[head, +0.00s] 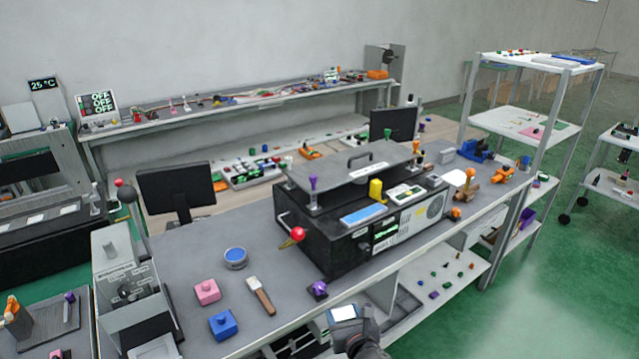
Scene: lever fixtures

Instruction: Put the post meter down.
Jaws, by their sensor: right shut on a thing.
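The post meter, a small grey-blue device with a pale screen (342,313), is at the bottom centre of the head view. My right gripper (361,322) is shut on it, at its right side. The meter appears in front of the near edge of the grey workbench (190,262); its height relative to the top is hard to tell. The fingertips are partly hidden by the meter and the gripper body. My left gripper is not in view.
A large black machine (318,239) with a red-knobbed lever stands mid-bench. Near it are a purple piece (318,289), a brown-handled brush-like tool (261,296), pink (206,291) and blue (223,325) blocks and a round blue-topped dish (235,258). Bare bench lies between them.

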